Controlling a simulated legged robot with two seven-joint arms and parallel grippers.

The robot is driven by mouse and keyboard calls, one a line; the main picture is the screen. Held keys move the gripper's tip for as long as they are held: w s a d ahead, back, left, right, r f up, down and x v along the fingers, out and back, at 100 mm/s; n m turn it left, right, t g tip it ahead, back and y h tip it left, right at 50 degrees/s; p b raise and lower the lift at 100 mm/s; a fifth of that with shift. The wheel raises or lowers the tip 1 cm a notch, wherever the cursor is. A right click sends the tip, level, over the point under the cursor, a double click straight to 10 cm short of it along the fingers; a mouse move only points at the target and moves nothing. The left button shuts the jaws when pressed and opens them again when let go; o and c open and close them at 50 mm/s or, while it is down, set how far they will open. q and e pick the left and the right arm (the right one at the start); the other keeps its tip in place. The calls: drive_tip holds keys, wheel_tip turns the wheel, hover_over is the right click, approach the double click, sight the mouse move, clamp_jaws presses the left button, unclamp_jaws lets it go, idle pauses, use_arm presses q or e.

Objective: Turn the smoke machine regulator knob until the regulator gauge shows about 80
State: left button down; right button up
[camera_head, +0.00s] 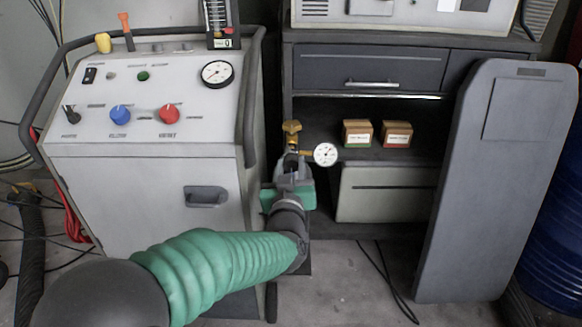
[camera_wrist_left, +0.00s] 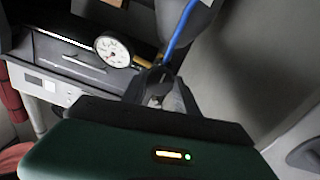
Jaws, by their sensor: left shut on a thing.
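The regulator shows as a brass fitting (camera_head: 291,129) between the grey machine and the dark cabinet. Its small round white regulator gauge (camera_head: 326,154) is to the right; it also shows in the left wrist view (camera_wrist_left: 113,50). The dial is too small to read in either view. My left gripper (camera_head: 291,164), on the green-sleeved arm, is just below the brass fitting and shut on the regulator knob. The fingers mostly hide the knob; they also show in the left wrist view (camera_wrist_left: 158,88). My right gripper is in neither view.
The grey machine (camera_head: 145,180) with knobs and a larger gauge (camera_head: 217,74) stands close on the left. Two small boxes (camera_head: 357,133) (camera_head: 396,135) sit on the cabinet shelf. A grey panel (camera_head: 490,190) leans at the right. A blue hose (camera_wrist_left: 181,30) rises beyond the fingers.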

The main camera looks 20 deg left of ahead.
use_arm(q)
drive_tip(key=shift+r+m+p, duration=0.25)
drive_tip(key=shift+m+p, duration=0.25)
drive_tip(key=shift+p, duration=0.4)
drive_tip(key=shift+f, duration=0.25)
drive_tip(key=c, duration=0.9)
unclamp_jaws()
drive_tip(key=shift+c, duration=0.2)
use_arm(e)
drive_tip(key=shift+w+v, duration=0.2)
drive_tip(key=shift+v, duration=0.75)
